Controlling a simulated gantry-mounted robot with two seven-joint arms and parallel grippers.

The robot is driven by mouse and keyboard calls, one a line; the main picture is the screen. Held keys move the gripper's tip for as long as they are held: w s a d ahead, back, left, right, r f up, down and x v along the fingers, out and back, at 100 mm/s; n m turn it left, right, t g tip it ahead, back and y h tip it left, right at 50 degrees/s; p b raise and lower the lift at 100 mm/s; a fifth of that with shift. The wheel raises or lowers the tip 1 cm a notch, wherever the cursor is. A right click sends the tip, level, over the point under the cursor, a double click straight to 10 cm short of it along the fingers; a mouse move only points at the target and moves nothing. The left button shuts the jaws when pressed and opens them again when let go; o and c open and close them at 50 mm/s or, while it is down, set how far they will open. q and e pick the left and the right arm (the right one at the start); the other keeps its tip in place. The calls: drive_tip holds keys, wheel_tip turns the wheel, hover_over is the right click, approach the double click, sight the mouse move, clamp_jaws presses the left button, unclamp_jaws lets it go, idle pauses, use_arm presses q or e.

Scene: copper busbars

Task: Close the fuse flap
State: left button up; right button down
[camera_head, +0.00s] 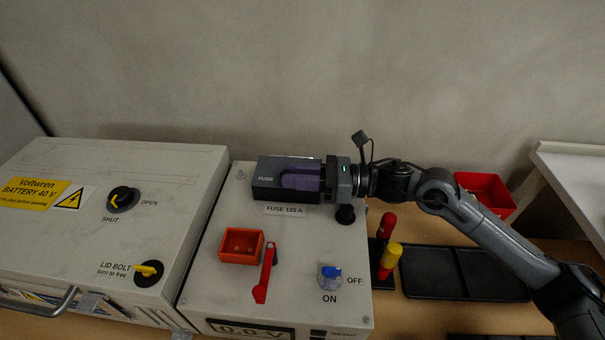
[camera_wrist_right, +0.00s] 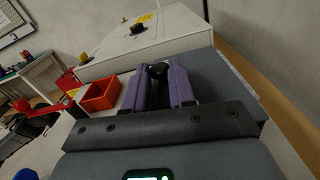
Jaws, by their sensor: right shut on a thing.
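The dark fuse housing (camera_head: 262,192) stands on the white panel, above a "FUSE 125 A" label. The grey fuse flap (camera_head: 267,167), marked FUSE, lies across its top; I cannot tell whether a gap remains under its edge. My right gripper (camera_head: 300,178) reaches in from the right, with its purple fingers over the flap. In the right wrist view, the fingers (camera_wrist_right: 158,85) stand on both sides of a black knob (camera_wrist_right: 157,71) and are shut on it. The fingers and gripper body hide part of the flap. My left gripper is not in view.
The panel carries an orange open box (camera_head: 241,259), a red lever (camera_head: 265,275) and a blue switch (camera_head: 330,272). The white battery box (camera_head: 150,190) stands at left. Red and yellow-handled tools (camera_head: 389,260), a black tray (camera_head: 450,275) and a red bin (camera_head: 487,190) are at right.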

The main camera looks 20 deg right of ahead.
drive_tip(key=shift+f, duration=0.15)
drive_tip(key=c, duration=1)
unclamp_jaws()
drive_tip(key=shift+o, duration=0.2)
drive_tip(key=shift+s+d+p, duration=0.15)
drive_tip(key=shift+d+p, duration=0.15)
drive_tip(key=shift+d, duration=0.2)
drive_tip(key=p+v, duration=0.2)
drive_tip(key=v, duration=0.6)
drive_tip(key=shift+s+p, duration=0.15)
drive_tip(key=shift+p, duration=0.15)
drive_tip(key=shift+v, duration=0.85)
